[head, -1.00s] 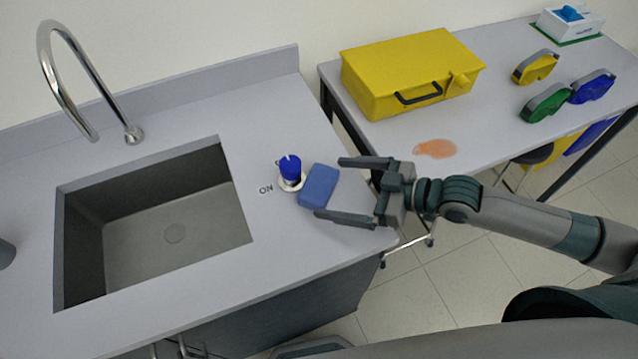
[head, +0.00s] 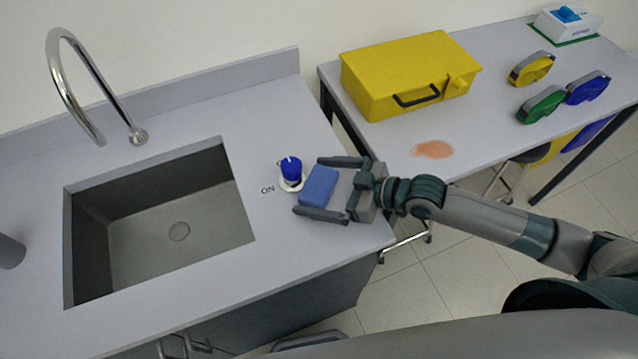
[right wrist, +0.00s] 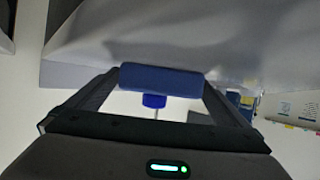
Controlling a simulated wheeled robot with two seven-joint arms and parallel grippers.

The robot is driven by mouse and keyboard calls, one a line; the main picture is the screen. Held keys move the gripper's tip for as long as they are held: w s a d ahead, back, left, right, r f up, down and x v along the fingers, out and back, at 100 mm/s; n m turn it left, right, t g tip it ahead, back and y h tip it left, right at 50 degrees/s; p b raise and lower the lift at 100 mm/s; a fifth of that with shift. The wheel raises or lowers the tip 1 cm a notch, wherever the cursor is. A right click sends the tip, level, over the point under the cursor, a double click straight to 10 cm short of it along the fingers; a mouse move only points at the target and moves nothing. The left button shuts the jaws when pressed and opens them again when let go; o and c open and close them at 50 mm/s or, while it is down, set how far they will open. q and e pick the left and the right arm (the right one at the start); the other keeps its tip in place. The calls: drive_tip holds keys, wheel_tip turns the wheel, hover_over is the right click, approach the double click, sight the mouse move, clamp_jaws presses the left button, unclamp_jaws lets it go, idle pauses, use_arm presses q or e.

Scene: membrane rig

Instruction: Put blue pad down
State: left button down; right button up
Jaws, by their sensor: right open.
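The blue pad (head: 319,187) lies on the sink counter (head: 270,270), just right of the blue knob (head: 291,169) with the ON label. My right gripper (head: 322,188) is open, with one finger beyond the pad and one on its near side. The pad sits between the fingertips; the head view does not show clearly whether they touch it. In the right wrist view the pad (right wrist: 162,79) spans the space between the finger ends, with the blue knob (right wrist: 154,101) behind it. My left gripper is not in view.
The sink basin (head: 160,225) and chrome faucet (head: 95,95) are to the left. The table (head: 500,60) at the right holds a yellow case (head: 410,75), goggles (head: 541,104), a white box (head: 568,22) and an orange spill (head: 432,149). A gap separates counter and table.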

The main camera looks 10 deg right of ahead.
sight(321, 182)
idle(0.3)
drive_tip(key=c, duration=1.1)
drive_tip(key=shift+r, duration=0.1)
drive_tip(key=shift+r, duration=0.45)
drive_tip(key=r+b, duration=0.2)
drive_tip(key=r, duration=0.1)
drive_tip(key=shift+w+d, duration=0.1)
drive_tip(key=shift+d, duration=0.2)
drive_tip(key=w+d+r+b, duration=0.3)
drive_tip(key=d+r+b, duration=0.2)
drive_tip(key=d, duration=0.5)
drive_tip(key=shift+w+d+r, duration=0.2)
drive_tip(key=shift+w+r, duration=0.15)
drive_tip(key=shift+r, duration=0.65)
drive_tip(key=shift+f, duration=0.1)
